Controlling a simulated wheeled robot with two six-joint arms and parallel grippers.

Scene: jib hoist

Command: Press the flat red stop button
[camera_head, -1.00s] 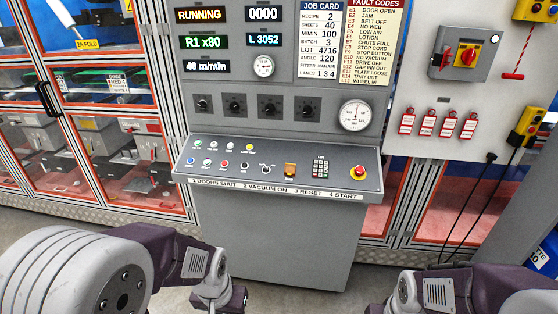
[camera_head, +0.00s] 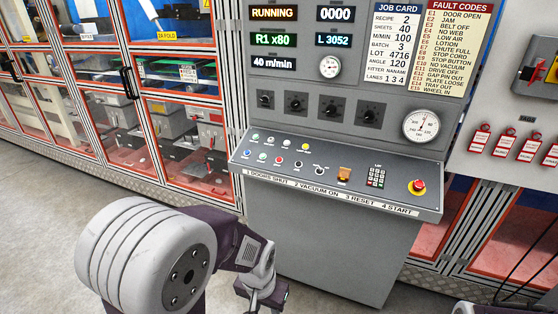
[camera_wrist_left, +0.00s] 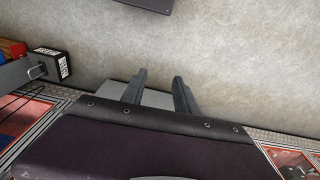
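A red mushroom button (camera_head: 416,187) on a yellow collar stands at the desk's right end. My left arm is below and in front of the desk, apart from it, its wrist low at the bottom of the head view. In the left wrist view my left gripper (camera_wrist_left: 160,90) has its two fingers apart with nothing between them. My right gripper is not in view.
A blue button (camera_head: 245,154), a yellow one (camera_head: 306,147), an orange switch (camera_head: 344,174) and a keypad (camera_head: 376,177) share the desk. Glazed machine doors (camera_head: 190,140) stand left of it. The floor (camera_head: 60,220) at left is clear.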

